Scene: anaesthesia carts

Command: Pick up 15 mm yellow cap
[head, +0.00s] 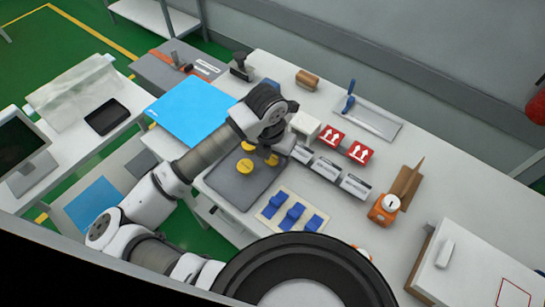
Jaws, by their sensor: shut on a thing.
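A dark grey mat (228,182) lies on the white table with yellow caps on it or just above it. One yellow cap (245,166) lies in clear view on the mat. A second yellow cap (248,146) shows behind it, close to my arm. A third yellow cap (271,159) is at the tip of my gripper (266,151), which points down over the far right part of the mat. My gripper is shut on this third cap; the wrist partly hides the fingers. I cannot tell whether this cap still touches the mat. Size marks are too small to read.
A white tray with blue clips (270,211) lies in front of the mat. White labelled boxes (327,170) and red boxes (359,152) stand to the right. A bright blue sheet (190,108) lies left of my arm. An orange device (383,209) stands further right.

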